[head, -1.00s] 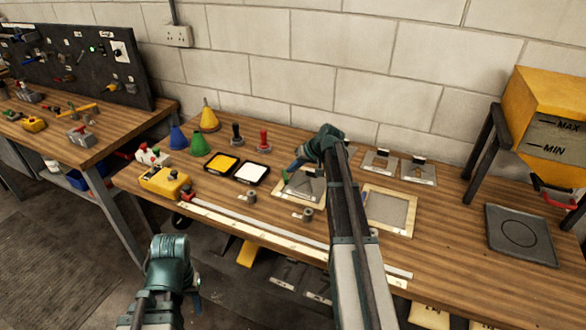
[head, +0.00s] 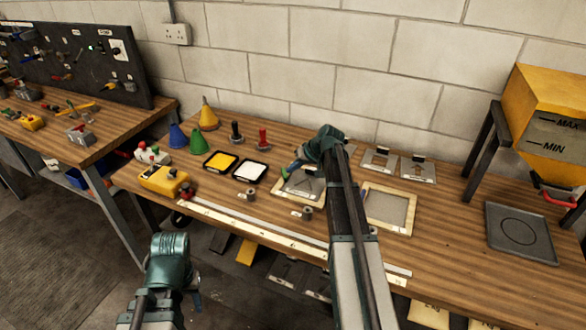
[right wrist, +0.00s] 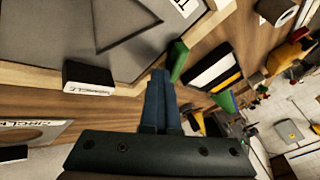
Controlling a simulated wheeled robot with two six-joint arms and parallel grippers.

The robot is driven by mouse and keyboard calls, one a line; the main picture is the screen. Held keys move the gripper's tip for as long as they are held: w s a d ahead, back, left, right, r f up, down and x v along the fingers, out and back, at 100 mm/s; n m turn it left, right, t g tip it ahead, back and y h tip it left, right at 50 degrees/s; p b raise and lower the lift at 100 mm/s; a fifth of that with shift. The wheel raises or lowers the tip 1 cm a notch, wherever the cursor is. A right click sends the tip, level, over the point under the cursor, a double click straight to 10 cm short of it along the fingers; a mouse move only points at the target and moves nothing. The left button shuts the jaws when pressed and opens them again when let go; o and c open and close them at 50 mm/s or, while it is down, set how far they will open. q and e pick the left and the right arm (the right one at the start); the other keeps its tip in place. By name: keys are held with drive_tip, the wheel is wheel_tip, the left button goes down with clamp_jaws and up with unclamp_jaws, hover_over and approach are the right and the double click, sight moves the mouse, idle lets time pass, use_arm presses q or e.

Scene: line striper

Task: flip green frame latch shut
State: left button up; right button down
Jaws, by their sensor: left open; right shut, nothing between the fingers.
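The green latch (right wrist: 178,60) is a small green bar at the edge of the pale wooden frame (right wrist: 130,68), seen in the right wrist view. In the head view the frame (head: 290,192) lies on the bench with a grey triangle stencil plate, partly hidden by my right arm. My right gripper (right wrist: 158,76) is shut and empty, its blue fingertips right beside the latch; I cannot tell whether they touch. It also shows in the head view (head: 292,166). My left gripper (head: 196,298) hangs low in front of the bench, away from the frame, its fingers mostly hidden.
A black labelled block (right wrist: 88,76) sits at the frame's edge. Yellow (head: 221,162) and white (head: 251,172) pads lie left of the frame, and a second framed screen (head: 388,208) lies right. A long pale rail (head: 250,225) runs along the bench front.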

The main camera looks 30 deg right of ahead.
use_arm(q)
wheel_tip(320, 180, up, 11)
drive_tip(key=p, duration=1)
drive_tip(key=shift+p, duration=0.4)
use_arm(e)
drive_tip(key=v, duration=1.4)
use_arm(q)
drive_tip(key=shift+a, duration=0.1)
drive_tip(key=shift+c, duration=0.3)
use_arm(e)
drive_tip(key=shift+f, duration=0.1)
